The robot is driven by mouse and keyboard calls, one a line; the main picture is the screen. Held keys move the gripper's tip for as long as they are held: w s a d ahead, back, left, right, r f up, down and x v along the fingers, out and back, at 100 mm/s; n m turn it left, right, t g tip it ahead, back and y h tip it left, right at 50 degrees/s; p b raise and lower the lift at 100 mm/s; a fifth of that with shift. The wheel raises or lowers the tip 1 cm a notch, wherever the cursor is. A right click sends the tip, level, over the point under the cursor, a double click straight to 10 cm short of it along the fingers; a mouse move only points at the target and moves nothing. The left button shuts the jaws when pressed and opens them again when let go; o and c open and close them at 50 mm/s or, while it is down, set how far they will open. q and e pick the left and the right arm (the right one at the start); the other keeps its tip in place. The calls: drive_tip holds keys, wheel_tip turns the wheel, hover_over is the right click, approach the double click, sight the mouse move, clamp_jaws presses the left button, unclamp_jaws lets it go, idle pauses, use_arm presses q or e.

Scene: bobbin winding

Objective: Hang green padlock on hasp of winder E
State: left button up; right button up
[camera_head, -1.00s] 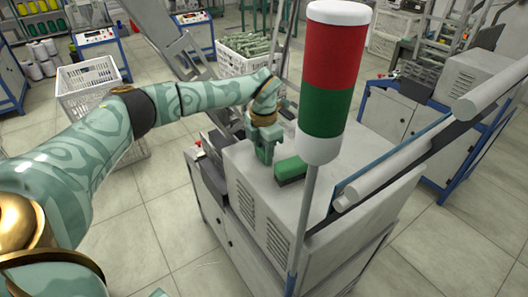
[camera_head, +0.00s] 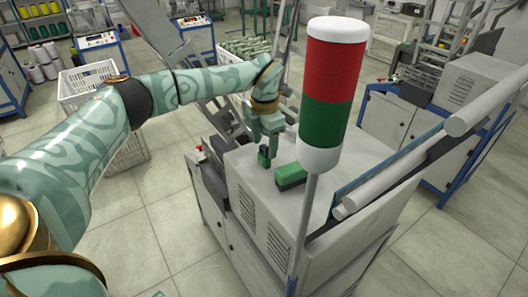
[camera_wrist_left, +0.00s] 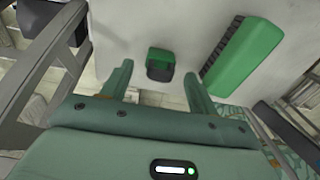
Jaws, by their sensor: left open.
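A small green block with a dark lower part, apparently the green padlock (camera_head: 264,157), rests on the light grey top of the winder cabinet (camera_head: 245,165). It also shows in the left wrist view (camera_wrist_left: 159,65). My left gripper (camera_head: 266,140) is open just above it. In the wrist view the fingers (camera_wrist_left: 158,72) stand apart on either side of the padlock in the picture, and I see no contact. No shackle or hasp can be made out, and no letter marks the winder. My right gripper is out of view.
A green brush-like block (camera_head: 290,176) lies on the cabinet top, close right of the padlock; it also shows in the wrist view (camera_wrist_left: 243,52). A red and green signal tower (camera_head: 333,80) rises in front. White crates (camera_head: 92,82) stand behind my left arm.

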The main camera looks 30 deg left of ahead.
use_arm(q)
wheel_tip(320, 180, up, 7)
drive_tip(key=shift+r+p, duration=0.1)
drive_tip(key=shift+p, duration=0.4)
